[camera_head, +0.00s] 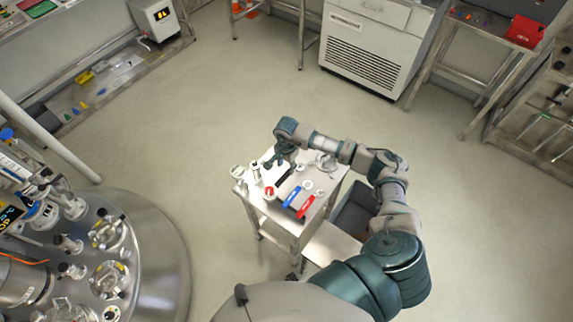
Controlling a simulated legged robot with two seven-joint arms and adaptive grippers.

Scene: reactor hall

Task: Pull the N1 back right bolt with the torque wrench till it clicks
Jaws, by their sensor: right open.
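My right arm reaches over a small metal cart (252,193), and its gripper (283,164) points down, open, above the cart's back left part. Tools lie on the cart top: a blue-handled piece (292,196), a red-handled piece (306,207) and a dark bar (290,177) close by the gripper. I cannot tell which of these is the torque wrench. The steel reactor lid (150,262) fills the lower left, with several flanged nozzles (109,279). The N1 label and its back right bolt are too small to make out. My left gripper is out of view.
The cart also carries a red and white round piece (269,192) and small pale fittings. A grey bin (352,214) sits beside the cart. A white cabinet (365,55) and benches line the back.

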